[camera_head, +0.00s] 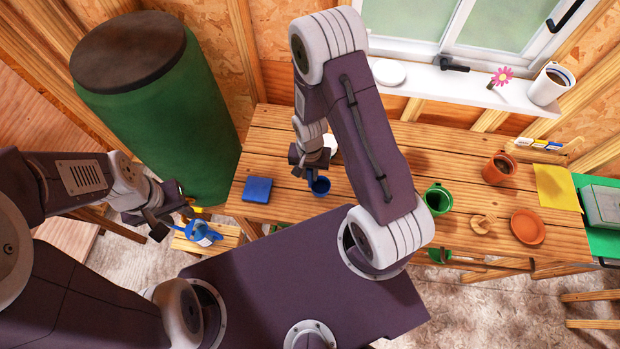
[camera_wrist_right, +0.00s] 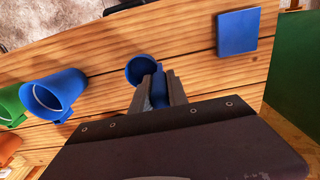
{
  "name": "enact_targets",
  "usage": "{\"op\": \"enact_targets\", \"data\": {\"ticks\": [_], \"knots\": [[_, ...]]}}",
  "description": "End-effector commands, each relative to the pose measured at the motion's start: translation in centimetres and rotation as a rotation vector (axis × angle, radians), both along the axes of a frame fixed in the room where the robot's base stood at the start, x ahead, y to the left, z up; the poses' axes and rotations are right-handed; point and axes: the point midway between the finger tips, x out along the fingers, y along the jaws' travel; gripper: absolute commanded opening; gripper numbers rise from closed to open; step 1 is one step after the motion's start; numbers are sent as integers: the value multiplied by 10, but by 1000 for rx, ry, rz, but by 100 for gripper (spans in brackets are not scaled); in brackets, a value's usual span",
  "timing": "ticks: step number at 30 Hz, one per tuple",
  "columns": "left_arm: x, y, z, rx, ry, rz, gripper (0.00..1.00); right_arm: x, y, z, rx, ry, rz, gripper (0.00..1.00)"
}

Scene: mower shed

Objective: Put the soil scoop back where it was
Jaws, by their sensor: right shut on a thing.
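The blue soil scoop (camera_head: 320,187) is over the wooden workbench, left of its middle, in the head view. In the right wrist view its round blue bowl (camera_wrist_right: 140,68) shows just beyond my fingertips, with its handle between the fingers. My right gripper (camera_head: 311,174) is shut on the scoop's handle; it also shows in the right wrist view (camera_wrist_right: 158,88). I cannot tell whether the scoop touches the bench top. My left gripper (camera_head: 163,224) is off the bench's left end, close to a blue watering can (camera_head: 200,234); its jaw opening is unclear.
A flat blue square (camera_head: 257,189) lies on the workbench (camera_head: 270,145) left of the scoop. A green pot (camera_head: 437,199), terracotta pot (camera_head: 499,168) and orange saucer (camera_head: 527,227) stand on the right. A tall green barrel (camera_head: 165,110) is at the left. Bench between scoop and square is clear.

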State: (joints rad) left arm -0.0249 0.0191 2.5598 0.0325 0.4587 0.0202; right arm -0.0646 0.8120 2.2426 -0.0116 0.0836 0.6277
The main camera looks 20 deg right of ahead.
Motion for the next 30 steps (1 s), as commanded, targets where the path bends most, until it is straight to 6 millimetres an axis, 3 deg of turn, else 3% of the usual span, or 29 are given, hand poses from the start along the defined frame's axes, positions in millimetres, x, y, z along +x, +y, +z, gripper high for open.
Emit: {"op": "enact_targets", "data": {"ticks": [6,17,18,20,30], "knots": [[0,0,-6,0,0,0,36,-1,0,-35,0,4,2,0],[0,0,-10,0,0,0,36,-1,0,-40,0,1,2,0],[0,0,-10,0,0,0,36,-1,0,-40,0,1,2,22],[0,0,-8,0,0,0,36,-1,0,-38,0,2,2,39],[0,0,-6,0,0,0,36,-1,0,-36,0,2,2,41]]}}
